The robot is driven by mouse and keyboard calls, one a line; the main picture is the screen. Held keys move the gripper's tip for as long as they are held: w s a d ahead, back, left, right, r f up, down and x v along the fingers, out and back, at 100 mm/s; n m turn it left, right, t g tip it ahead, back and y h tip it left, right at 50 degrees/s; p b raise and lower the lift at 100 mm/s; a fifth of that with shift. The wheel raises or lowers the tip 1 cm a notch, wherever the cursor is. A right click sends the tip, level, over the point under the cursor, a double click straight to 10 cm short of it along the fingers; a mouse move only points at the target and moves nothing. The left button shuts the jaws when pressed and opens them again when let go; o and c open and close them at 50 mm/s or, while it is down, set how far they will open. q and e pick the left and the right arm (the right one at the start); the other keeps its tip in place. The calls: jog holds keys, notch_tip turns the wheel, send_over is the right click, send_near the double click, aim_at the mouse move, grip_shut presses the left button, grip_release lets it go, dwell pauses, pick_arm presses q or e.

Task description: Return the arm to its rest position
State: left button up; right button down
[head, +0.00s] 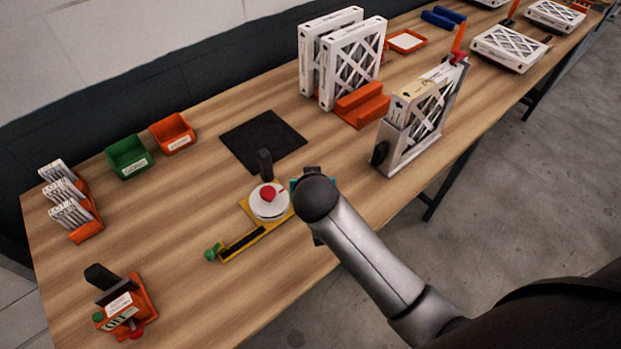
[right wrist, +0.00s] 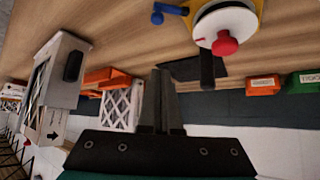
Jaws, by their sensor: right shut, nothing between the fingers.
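My right arm reaches in from the lower right of the head view, over the front edge of the wooden table (head: 190,270). Its rounded wrist hides most of the right gripper there. In the right wrist view, the right gripper (right wrist: 165,75) has its two fingers together with nothing between them. It points past a yellow fixture with a white dial and red knob (right wrist: 226,44), which is apart from the fingers. In the head view this dial fixture (head: 268,202) lies just left of my wrist. My left gripper is in neither view.
A grey holder with a boxed filter (head: 400,150) stands right of my wrist. Tall filters (head: 350,65), a black mat (head: 262,140), green (head: 128,155) and orange bins (head: 173,132) stand behind. An orange switch box (head: 128,308) is front left. Floor is clear before the table.

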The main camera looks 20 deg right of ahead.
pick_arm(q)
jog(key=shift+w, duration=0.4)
pick_arm(e)
jog(key=shift+a+r, duration=0.1)
jog(key=shift+r, duration=0.05)
jog(key=shift+s, duration=0.1)
jog(key=s+n+g+y, duration=0.3)
jog(key=s+n+g, duration=0.2)
jog(key=s, duration=1.7)
notch_tip(320, 180, down, 31)
jog(key=s+g+b, duration=0.1)
jog(key=s+b, duration=0.1)
jog(key=b, duration=0.7)
pick_arm(q)
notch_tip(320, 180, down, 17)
jog(key=b, duration=0.8)
pick_arm(e)
jog(key=s+d+f, duration=0.1)
jog(key=s+f, duration=0.6)
jog(key=f, duration=0.4)
jog(key=s+d+f+g, duration=0.1)
jog(key=s+d+f, duration=0.1)
jog(key=s+f, duration=0.6)
notch_tip(320, 180, down, 3)
jog(key=shift+d+r+n, duration=0.15)
jog(key=shift+n, duration=0.25)
